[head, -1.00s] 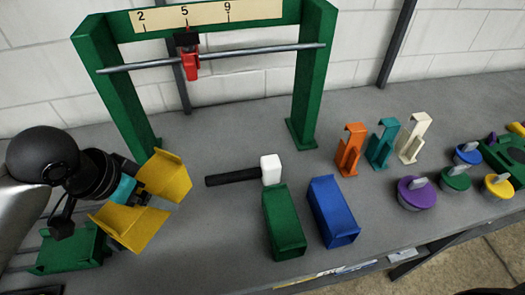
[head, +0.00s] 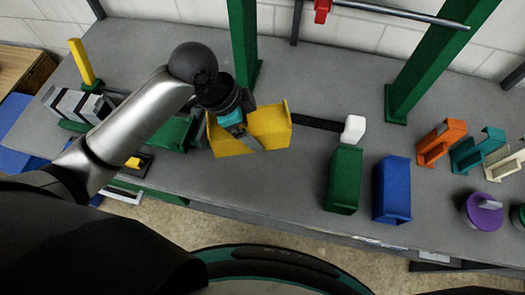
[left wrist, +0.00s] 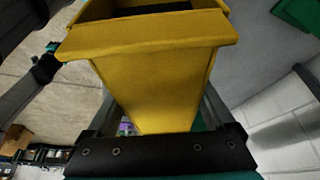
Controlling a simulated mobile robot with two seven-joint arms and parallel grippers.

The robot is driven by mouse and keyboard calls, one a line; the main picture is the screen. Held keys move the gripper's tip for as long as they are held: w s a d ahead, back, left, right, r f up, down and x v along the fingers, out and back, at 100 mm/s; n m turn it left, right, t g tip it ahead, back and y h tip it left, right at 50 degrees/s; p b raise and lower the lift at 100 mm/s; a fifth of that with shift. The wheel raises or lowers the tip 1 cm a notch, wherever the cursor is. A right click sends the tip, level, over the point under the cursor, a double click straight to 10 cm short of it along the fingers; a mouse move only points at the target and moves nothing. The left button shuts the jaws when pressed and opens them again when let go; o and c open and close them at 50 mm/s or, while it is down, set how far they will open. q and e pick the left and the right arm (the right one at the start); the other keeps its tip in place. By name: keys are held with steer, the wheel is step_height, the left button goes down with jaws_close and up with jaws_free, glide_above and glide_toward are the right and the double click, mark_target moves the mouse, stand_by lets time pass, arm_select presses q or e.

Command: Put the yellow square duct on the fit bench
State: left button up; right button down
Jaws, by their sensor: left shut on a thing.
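The yellow square duct (head: 275,122) is gripped by my left gripper (head: 240,132), whose arm comes in from the left over the grey bench (head: 270,190). The duct overlaps the black handle of a hammer in the head view; I cannot tell whether it touches the bench. In the left wrist view the duct (left wrist: 150,85) fills the middle, its open flanged end toward the top, and the gripper (left wrist: 160,135) is shut on its narrow lower part. The fingertips are mostly hidden by the duct. I cannot tell which surface is the fit bench.
A white-headed hammer (head: 354,129), a green duct (head: 344,180) and a blue duct (head: 392,190) lie right of the yellow one. Orange (head: 440,143) and teal (head: 475,150) brackets stand farther right. A green frame post (head: 243,45) rises behind. A wooden table (head: 22,68) is far left.

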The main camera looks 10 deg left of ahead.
arm_select(q)
steer(key=b, duration=0.2)
glide_above(261, 167)
steer(key=a, duration=0.1)
steer(key=f, duration=1.2)
steer(key=shift+s+a+f, duration=0.15)
steer(key=shift+s+f, duration=0.1)
steer(key=shift+f, duration=2.1)
steer(key=shift+f, duration=0.2)
steer(key=o, duration=1.3)
steer(key=shift+a+r, duration=0.1)
steer(key=shift+r, duration=0.35)
steer(key=p+v, duration=0.1)
steer(key=v, duration=1)
steer(key=shift+a+r+p, duration=0.1)
steer(key=shift+r+p, duration=0.15)
steer(key=shift+p, duration=0.05)
steer(key=shift+s, duration=0.1)
